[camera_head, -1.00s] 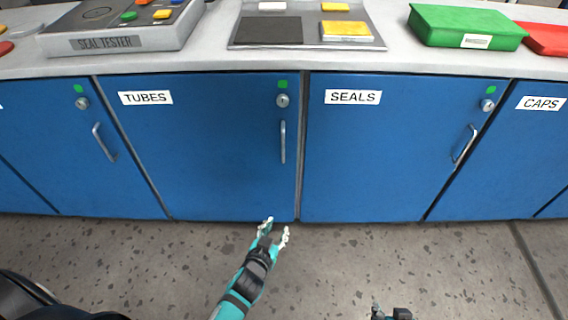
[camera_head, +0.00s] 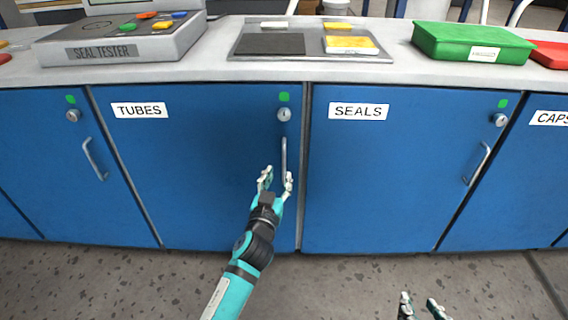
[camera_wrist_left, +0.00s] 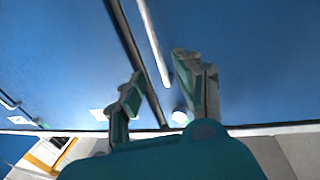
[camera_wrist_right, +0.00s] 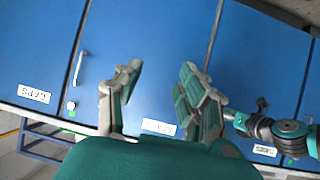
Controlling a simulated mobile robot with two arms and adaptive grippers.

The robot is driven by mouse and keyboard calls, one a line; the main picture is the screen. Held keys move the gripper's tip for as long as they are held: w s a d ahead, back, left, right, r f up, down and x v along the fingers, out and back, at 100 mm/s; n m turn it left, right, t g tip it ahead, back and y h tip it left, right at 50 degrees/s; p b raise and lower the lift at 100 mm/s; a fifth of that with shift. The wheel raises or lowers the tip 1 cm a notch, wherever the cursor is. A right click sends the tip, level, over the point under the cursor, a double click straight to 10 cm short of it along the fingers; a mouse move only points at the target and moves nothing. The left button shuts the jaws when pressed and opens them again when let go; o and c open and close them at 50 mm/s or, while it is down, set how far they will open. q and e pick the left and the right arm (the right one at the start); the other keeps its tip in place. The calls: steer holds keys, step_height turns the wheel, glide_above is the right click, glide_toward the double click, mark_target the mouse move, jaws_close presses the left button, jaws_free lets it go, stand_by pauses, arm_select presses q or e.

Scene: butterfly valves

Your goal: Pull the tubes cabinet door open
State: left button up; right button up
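The tubes cabinet door (camera_head: 190,170) is a blue panel with a white TUBES label (camera_head: 139,111), and it is shut. Its vertical metal handle (camera_head: 284,157) is near the right edge, below a round lock (camera_head: 284,114). My left gripper (camera_head: 276,180) is open in front of the door, by the handle's lower end. In the left wrist view the handle (camera_wrist_left: 152,40) shows between the open fingers (camera_wrist_left: 155,90), beyond their tips; I cannot tell whether they touch it. My right gripper (camera_head: 422,300) is open and empty, low in front of the seals door.
The seals door (camera_head: 385,180), with its own handle (camera_head: 479,164), is shut to the right. A grey counter above holds a seal tester (camera_head: 120,45), a tray (camera_head: 240,50) and a green box (camera_head: 470,42). The floor (camera_head: 340,285) in front is clear.

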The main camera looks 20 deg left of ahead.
mark_target(283, 163)
arm_select(q)
steer(key=w, duration=0.4)
steer(key=w+b, duration=0.1)
steer(key=w, duration=0.1)
steer(key=shift+w+a, duration=0.1)
steer(key=shift+a, duration=0.15)
steer(key=shift+w, duration=0.65)
arm_select(e)
steer(key=w+a+r+t+y, duration=0.1)
steer(key=w+r+t, duration=0.2)
steer(key=r, duration=0.2)
steer(key=shift+a+r+t, duration=0.15)
steer(key=shift+a+t, duration=0.15)
arm_select(q)
jaws_close()
